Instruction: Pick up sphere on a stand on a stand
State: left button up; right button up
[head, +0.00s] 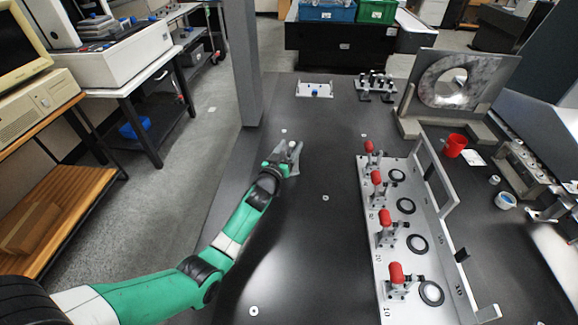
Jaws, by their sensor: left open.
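My left arm reaches in from the lower left, and its left gripper (291,150) is open over the dark table. A small pale round thing (292,144) shows at the fingertips. It may be the sphere of the task, but it is too small to be sure. Any stand under it is hidden by the fingers, and I cannot tell whether the fingers touch it. My right gripper is not in view.
A fixture plate (375,237) with several red-handled clamps stands right of the gripper. A white plate with a blue piece (315,90) and a rack of dark-topped pins (375,84) lie farther back. A red cup (455,146) stands at right. The dark table (310,230) is clear mid-left.

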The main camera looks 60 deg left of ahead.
pick_arm(q)
jog(key=b+x, duration=0.2)
jog(key=x, duration=0.2)
jog(key=shift+w+f, duration=0.15)
jog(key=shift+w, duration=0.1)
grip_shut()
dwell(1.0)
